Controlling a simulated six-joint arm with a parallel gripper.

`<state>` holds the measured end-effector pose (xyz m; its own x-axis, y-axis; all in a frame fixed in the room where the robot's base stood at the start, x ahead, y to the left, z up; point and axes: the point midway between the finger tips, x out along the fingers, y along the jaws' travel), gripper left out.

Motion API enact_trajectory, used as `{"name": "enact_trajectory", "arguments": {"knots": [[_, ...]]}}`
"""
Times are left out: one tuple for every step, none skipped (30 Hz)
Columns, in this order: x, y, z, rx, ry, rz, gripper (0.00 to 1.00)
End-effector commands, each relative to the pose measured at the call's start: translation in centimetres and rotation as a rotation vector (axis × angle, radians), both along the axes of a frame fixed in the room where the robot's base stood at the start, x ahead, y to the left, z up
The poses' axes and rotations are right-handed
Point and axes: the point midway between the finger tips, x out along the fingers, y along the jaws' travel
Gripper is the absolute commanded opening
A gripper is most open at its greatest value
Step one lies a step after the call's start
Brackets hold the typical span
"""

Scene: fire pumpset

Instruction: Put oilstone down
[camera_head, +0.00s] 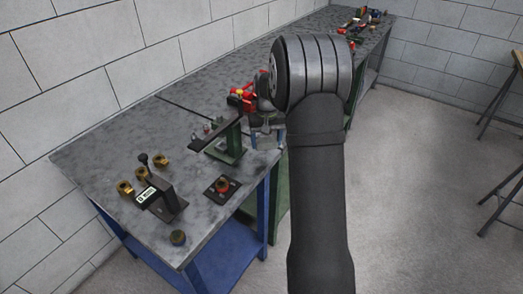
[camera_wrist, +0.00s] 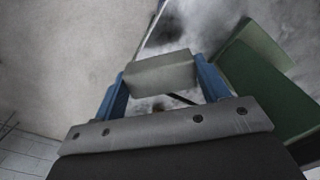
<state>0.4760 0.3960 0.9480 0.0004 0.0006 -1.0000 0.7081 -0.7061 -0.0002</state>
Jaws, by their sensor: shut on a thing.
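In the wrist view my gripper (camera_wrist: 162,78) has its two blue fingers closed on a grey rectangular block, the oilstone (camera_wrist: 158,76). The block spans the gap between the fingers. Below and beyond it the mottled grey bench top (camera_wrist: 185,28) shows at the top of the picture, partly hidden by the block. In the head view my arm covers the right middle of the bench, and the oilstone cannot be made out there. The bench top (camera_head: 105,157) runs from the front left to the far right.
A green stand (camera_head: 228,143) with a dark bar sits mid-bench; green also shows at right in the wrist view (camera_wrist: 262,85). Brass fittings (camera_head: 125,188), a black block with a label (camera_head: 165,198) and a square plate (camera_head: 222,188) are at the near end. Red tools (camera_head: 240,98) lie beside my arm.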

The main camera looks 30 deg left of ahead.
Motion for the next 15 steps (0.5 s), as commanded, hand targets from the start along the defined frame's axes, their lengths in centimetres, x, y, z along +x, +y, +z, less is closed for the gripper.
{"name": "enact_trajectory", "arguments": {"knots": [[-0.1,0.7,-0.4,0.0,0.0,0.001,0.5],[-0.2,1.1,-0.6,0.0,0.0,0.001,0.5],[-0.2,1.4,-0.8,0.0,0.0,0.0,0.5],[-0.3,1.6,-1.0,0.0,0.0,0.0,0.5],[-0.3,1.7,-1.0,0.0,0.0,0.0,0.5],[-0.3,1.8,-1.2,0.0,0.0,-0.001,0.5],[-0.3,1.9,-1.3,0.0,0.0,-0.001,0.5],[-0.3,1.9,-1.5,0.0,0.0,-0.001,0.5],[-0.3,1.9,-1.9,0.0,0.0,-0.001,0.5],[-0.3,1.8,-2.3,-0.001,0.001,-0.001,0.5],[-0.3,1.8,-2.8,-0.001,0.001,-0.002,0.5],[-0.3,1.8,-3.4,-0.002,0.002,-0.002,0.5],[-0.3,1.8,-3.9,-0.001,0.001,-0.002,0.5],[-0.3,1.8,-4.3,-0.001,0.001,-0.002,0.5],[-0.3,1.8,-4.8,-0.001,0.001,-0.002,0.5]]}}
